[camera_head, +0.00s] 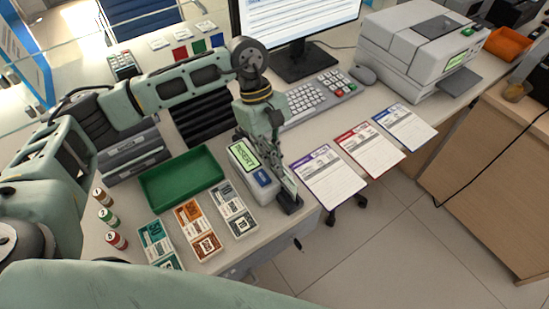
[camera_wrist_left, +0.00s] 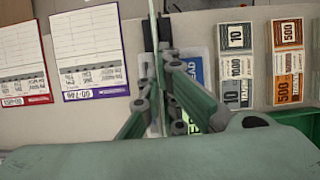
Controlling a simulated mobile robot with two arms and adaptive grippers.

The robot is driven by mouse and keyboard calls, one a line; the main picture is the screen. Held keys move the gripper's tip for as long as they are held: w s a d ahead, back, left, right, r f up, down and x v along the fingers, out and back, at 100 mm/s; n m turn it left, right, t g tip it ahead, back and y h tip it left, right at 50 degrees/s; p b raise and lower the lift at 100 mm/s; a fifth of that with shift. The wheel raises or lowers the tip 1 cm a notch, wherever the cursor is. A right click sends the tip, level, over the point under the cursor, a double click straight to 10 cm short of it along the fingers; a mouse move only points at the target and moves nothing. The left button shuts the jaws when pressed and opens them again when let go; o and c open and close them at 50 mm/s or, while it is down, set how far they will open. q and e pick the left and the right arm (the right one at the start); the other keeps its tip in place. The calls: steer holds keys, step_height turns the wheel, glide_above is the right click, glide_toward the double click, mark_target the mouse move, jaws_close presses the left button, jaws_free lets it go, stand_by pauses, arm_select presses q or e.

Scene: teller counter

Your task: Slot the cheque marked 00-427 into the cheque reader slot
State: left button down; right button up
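My left gripper (camera_head: 289,203) points down at the right side of the cheque reader (camera_head: 265,191), a grey box with a lit green screen. In the left wrist view the gripper (camera_wrist_left: 157,40) is shut on a thin sheet (camera_wrist_left: 154,12), seen edge-on between the fingers; its number cannot be read. The reader's blue label (camera_wrist_left: 199,66) shows beside the fingers. The slot is hidden by the gripper, so I cannot tell whether the sheet is in it. Cheques with purple (camera_head: 328,180), red (camera_head: 370,150) and blue (camera_head: 405,127) edges lie flat to the right. My right gripper is out of view.
A green tray (camera_head: 181,205) and banknote stacks (camera_head: 197,228) are left of the reader. Coin rolls (camera_head: 109,217) stand at the left edge. A keyboard (camera_head: 315,99), monitor (camera_head: 297,62) and printer (camera_head: 420,50) are behind. The counter's front edge is close to the gripper.

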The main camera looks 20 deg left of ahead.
arm_select(q)
steer(key=c, duration=2.5)
jaws_free()
steer(key=o, duration=0.6)
steer(key=shift+f, duration=0.1)
steer(key=shift+o, duration=0.2)
steer(key=shift+r+p, duration=1.2)
steer(key=shift+r, duration=2.4)
steer(key=shift+f, duration=0.1)
